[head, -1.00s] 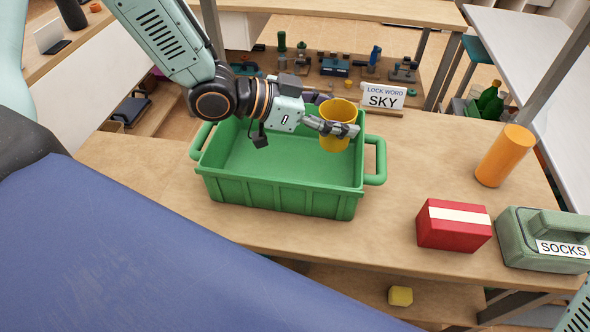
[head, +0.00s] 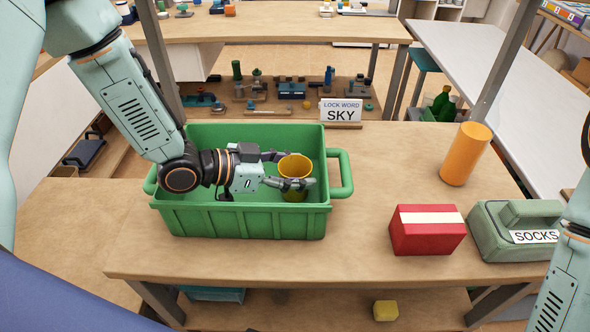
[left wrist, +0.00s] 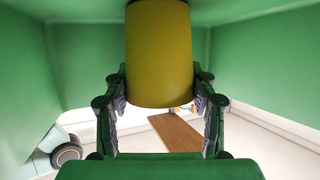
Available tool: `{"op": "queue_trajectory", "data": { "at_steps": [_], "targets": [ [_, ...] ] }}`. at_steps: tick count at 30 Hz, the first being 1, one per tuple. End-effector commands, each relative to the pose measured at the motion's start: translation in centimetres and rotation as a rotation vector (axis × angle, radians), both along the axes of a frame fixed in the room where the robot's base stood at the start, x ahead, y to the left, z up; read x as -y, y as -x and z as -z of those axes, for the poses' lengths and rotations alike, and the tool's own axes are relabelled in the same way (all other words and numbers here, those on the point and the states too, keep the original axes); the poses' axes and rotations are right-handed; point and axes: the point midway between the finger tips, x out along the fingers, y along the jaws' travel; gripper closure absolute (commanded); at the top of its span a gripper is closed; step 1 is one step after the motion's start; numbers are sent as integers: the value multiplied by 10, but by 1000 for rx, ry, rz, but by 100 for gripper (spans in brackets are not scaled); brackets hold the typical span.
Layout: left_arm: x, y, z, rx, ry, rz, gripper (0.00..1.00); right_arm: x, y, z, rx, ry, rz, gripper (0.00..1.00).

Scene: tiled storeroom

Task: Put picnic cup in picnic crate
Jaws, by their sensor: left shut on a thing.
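The yellow picnic cup (head: 294,168) is upright inside the right end of the green picnic crate (head: 238,223) in the head view. My left gripper (head: 300,174) reaches into the crate from the left and is shut on the cup, a finger on each side. In the left wrist view the cup (left wrist: 160,55) fills the space between the fingers, with green crate walls (left wrist: 75,60) around it. I cannot tell whether the cup's base touches the crate floor. My right arm shows at the right edge of the head view, its gripper out of frame.
A red box (head: 428,238), a green case marked SOCKS (head: 490,235) and an orange cylinder (head: 465,155) stand right of the crate. A LOCK WORD SKY sign (head: 341,110) stands behind it. The wooden tabletop (head: 375,175) between crate and cylinder is clear.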

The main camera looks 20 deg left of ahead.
Motion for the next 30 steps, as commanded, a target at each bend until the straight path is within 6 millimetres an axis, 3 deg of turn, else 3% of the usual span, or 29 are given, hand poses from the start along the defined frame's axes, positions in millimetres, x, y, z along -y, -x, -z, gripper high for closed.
{"op": "queue_trajectory", "data": {
  "at_steps": [5,6,14,25,30],
  "targets": [
    [0,0,4,0,0,0,64,0,0,2,0,0,0,60],
    [0,0,4,0,0,0,41,0,0,2,0,0,0,60],
    [0,0,4,0,0,0,20,0,0,2,0,0,0,60],
    [0,0,-1,0,0,0,20,0,0,-1,0,0,0,60],
    [-11,7,-8,-1,4,-6,20,0,0,-7,0,0,0,60]
  ]
}}
